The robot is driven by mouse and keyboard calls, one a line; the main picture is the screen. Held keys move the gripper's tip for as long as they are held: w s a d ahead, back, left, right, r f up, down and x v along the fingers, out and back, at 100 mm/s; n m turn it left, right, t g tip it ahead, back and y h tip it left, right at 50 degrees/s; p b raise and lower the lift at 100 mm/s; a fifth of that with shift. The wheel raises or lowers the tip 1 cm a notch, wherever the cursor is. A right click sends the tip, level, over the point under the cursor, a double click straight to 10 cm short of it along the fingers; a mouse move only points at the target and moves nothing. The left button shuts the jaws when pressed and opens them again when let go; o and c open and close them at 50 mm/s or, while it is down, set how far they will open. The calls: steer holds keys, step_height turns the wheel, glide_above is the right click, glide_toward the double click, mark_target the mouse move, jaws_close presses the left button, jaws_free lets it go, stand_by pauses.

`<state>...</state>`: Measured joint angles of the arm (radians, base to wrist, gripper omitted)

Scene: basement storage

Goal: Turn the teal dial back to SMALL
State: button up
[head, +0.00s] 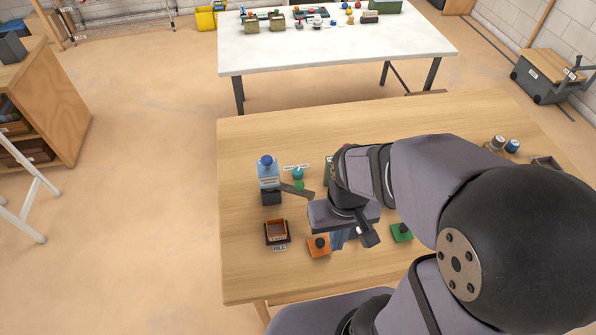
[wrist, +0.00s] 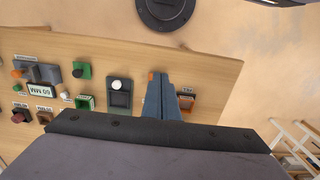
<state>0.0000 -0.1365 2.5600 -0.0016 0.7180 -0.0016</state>
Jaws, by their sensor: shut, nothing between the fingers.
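The teal dial (head: 298,173) shows in the head view as a small round teal knob on the left part of the wooden table. A small white label (head: 296,166) lies just behind it, too small to read, so I cannot tell the setting. My gripper (head: 339,241) is shut and empty, pointing down nearer the front of the table, apart from the dial and to its right. In the wrist view its blue-grey fingers (wrist: 160,80) are together beside an orange block. I cannot make out the dial in the wrist view.
A blue-topped dispenser (head: 268,172) with a dark lever stands left of the dial. An orange tray (head: 276,241) labelled FILL, an orange block (head: 318,252) and a green block (head: 402,237) sit near the front. My arm covers much of the table's right side.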

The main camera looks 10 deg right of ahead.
steer(key=o, duration=1)
steer(key=shift+w, duration=0.25)
steer(key=shift+o, duration=0.8)
steer(key=w+m+b, duration=0.1)
steer(key=w+b, duration=0.2)
steer(key=w, duration=0.9)
steer(key=shift+m, duration=0.4)
steer(key=m+b, duration=0.7)
steer(key=b, duration=0.1)
glide_above(298, 171)
steer(key=f, duration=1.3)
steer(key=shift+s, duration=0.25)
steer(key=shift+w+f, duration=0.2)
steer(key=shift+f, duration=0.4)
steer(key=shift+f, duration=3.65)
